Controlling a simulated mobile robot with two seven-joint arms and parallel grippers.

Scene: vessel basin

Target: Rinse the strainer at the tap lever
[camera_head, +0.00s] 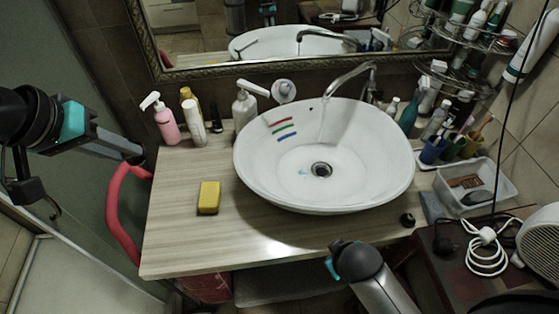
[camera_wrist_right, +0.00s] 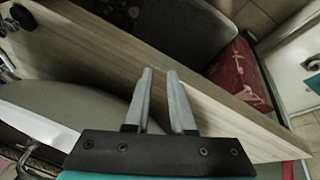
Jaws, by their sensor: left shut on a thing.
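My left gripper (camera_head: 134,152) is shut at the upper end of a red curved band (camera_head: 118,210), left of the counter. The band looks like the strainer's rim seen side-on; no mesh can be made out. The chrome tap (camera_head: 350,76) stands behind the white basin (camera_head: 250,170). A thin stream of water (camera_head: 322,122) seems to fall from its spout; its lever is hard to make out. My right arm is at the counter's front edge. In the right wrist view my right gripper (camera_wrist_right: 159,72) is open and empty, its fingers a little apart.
A yellow sponge (camera_head: 208,197) lies on the wooden counter (camera_head: 180,240). A pink pump bottle (camera_head: 162,120) and other bottles stand behind it. A mirror (camera_head: 250,35) is above the tap. A white tray (camera_head: 490,185) and cluttered table are right. The counter's front left is clear.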

